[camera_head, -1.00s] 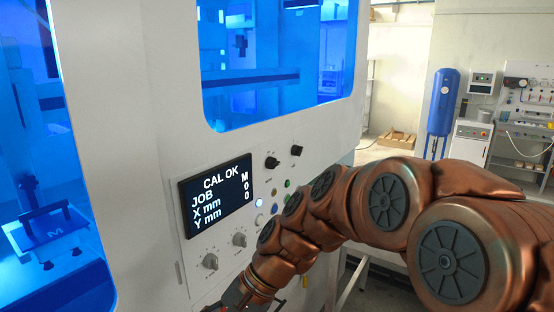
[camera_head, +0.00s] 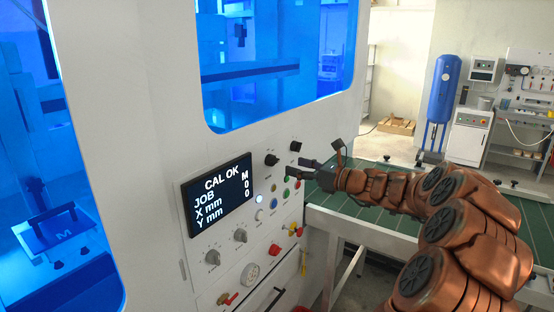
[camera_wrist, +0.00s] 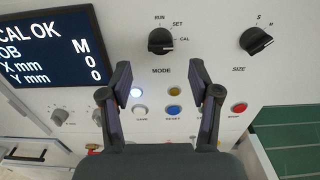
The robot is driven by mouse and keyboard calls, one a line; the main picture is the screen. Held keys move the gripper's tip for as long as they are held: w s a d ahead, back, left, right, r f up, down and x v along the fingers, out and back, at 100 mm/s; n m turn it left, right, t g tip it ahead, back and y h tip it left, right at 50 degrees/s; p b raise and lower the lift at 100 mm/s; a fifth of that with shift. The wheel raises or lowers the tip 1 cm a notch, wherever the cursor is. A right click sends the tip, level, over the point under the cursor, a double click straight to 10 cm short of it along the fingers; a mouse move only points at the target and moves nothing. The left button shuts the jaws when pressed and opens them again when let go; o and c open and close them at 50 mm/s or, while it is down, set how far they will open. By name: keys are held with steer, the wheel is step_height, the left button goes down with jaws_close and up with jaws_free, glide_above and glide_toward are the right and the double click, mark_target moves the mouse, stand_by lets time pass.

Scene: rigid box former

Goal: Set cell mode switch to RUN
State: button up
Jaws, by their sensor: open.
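The mode switch (camera_wrist: 161,41) is a black rotary knob on the white panel, marked RUN, SET and CAL above MODE in the wrist view. Its pointer appears turned right, towards CAL. In the head view the mode switch (camera_head: 271,159) is at the upper right of the display. My gripper (camera_wrist: 160,72) is open and empty; its fingertips appear just below the knob in the wrist view, one to each side. In the head view my gripper (camera_head: 304,168) is in front of the panel, right of the mode switch and apart from it.
The size knob (camera_wrist: 256,41) is close on the right. Several push buttons, including a blue one (camera_wrist: 174,110) and a red one (camera_wrist: 239,108), lie below. The display (camera_head: 217,194) reads CAL OK. A green-topped table (camera_head: 350,207) stands right of the machine.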

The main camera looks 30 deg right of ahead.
mark_target(277, 161)
steer(key=shift+p+x, duration=1.2)
steer(key=shift+x, duration=2.7)
steer(key=c, duration=1.1)
steer(key=shift+c, duration=0.2)
